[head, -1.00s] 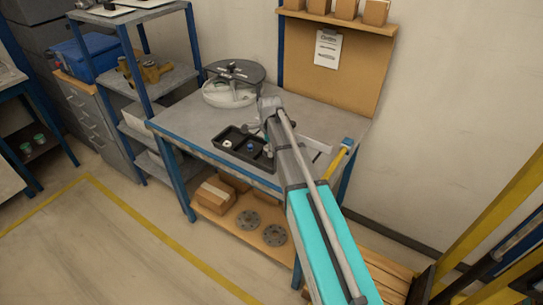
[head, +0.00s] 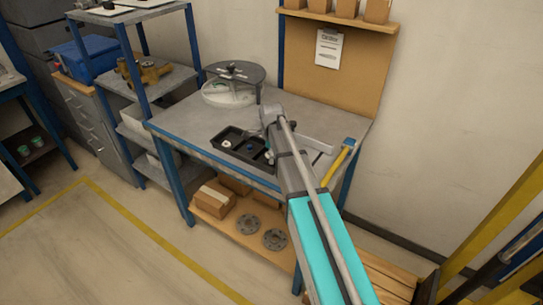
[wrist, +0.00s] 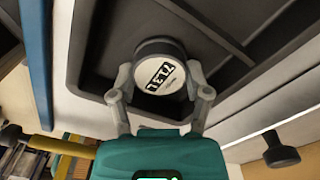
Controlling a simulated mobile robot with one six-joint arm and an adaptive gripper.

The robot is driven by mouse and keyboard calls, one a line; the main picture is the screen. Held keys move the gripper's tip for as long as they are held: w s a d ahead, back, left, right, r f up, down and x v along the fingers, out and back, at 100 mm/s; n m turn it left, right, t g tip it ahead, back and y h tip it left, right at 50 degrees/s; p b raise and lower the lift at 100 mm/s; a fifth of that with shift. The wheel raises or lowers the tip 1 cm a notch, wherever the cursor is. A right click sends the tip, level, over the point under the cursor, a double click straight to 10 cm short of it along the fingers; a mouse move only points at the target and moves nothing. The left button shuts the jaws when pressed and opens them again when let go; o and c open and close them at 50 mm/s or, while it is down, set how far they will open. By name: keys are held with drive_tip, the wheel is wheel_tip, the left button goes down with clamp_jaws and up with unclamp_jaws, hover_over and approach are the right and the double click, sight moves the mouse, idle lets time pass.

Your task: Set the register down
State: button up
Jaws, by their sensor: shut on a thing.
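The register (wrist: 166,70) is a small round dark-rimmed piece with a white face and black digits. In the wrist view it sits between the two fingers of my gripper (wrist: 160,88), which is shut on it. A black compartment tray (wrist: 105,30) lies behind the register in that view, and the register appears over or inside one compartment. I cannot tell whether it touches the tray floor. In the head view the tray (head: 227,155) lies on the bench, and my arm hides the register and most of the gripper at the tray's right end.
A white ringed part (head: 227,144) and a blue part (head: 250,148) sit in other tray compartments. A round grey-topped fixture (head: 234,72) stands behind on the bench (head: 185,118). A yellow-handled tool (head: 338,162) lies at the right edge.

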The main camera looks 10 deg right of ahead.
drive_tip(key=o, duration=1.2)
drive_tip(key=shift+f, duration=0.1)
drive_tip(key=shift+c, duration=0.2)
drive_tip(key=shift+r, duration=0.2)
wheel_tip(320, 180, up, 12)
drive_tip(key=p, duration=1.2)
drive_tip(key=s+n, duration=2)
drive_tip(key=s, duration=0.3)
